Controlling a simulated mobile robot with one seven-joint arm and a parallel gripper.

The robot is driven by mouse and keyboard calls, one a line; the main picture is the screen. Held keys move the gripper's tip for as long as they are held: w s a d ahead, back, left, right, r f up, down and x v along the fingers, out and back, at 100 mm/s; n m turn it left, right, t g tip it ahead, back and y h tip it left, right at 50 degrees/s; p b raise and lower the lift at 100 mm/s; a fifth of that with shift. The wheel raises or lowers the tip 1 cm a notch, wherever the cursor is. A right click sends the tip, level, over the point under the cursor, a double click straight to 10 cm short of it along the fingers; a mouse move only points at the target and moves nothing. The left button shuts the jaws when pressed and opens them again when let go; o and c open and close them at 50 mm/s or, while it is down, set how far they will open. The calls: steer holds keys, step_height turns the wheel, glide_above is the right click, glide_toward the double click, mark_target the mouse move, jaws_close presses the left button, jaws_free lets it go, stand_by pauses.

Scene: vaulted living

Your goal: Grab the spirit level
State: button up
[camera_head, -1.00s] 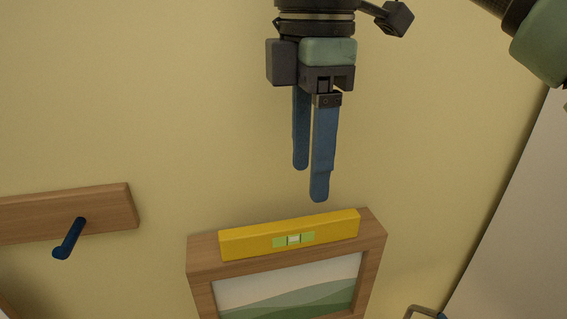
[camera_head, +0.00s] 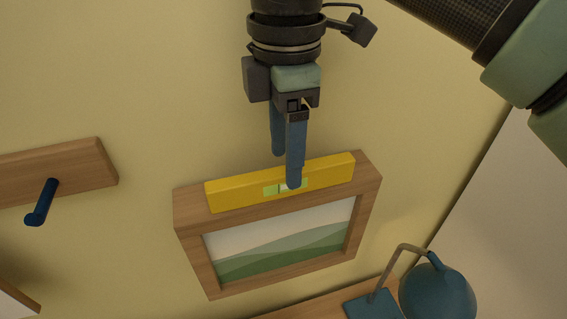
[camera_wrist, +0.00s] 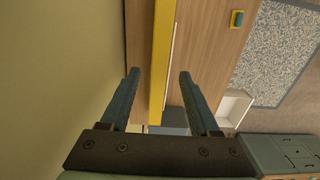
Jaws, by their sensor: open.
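The yellow spirit level (camera_head: 235,191) lies along the top edge of a wooden picture frame (camera_head: 192,213) on the wall. Its green vial window is partly hidden behind a finger in the head view. My gripper (camera_head: 286,170) is open, with its blue fingers pointing down at the middle of the level. The front finger overlaps the level's front face. In the wrist view, the level (camera_wrist: 161,60) runs as a yellow strip between the two spread fingers of my gripper (camera_wrist: 158,85). I cannot tell whether either finger touches it.
A wooden rail with a dark blue peg (camera_head: 41,203) is on the wall at left. A blue lamp (camera_head: 437,292) stands on a wooden surface at lower right. The wall above the level is bare.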

mark_target(283, 170)
steer(key=shift+a+f+p, duration=0.15)
steer(key=shift+f+p, duration=0.2)
steer(key=shift+f, duration=1.55)
jaws_close()
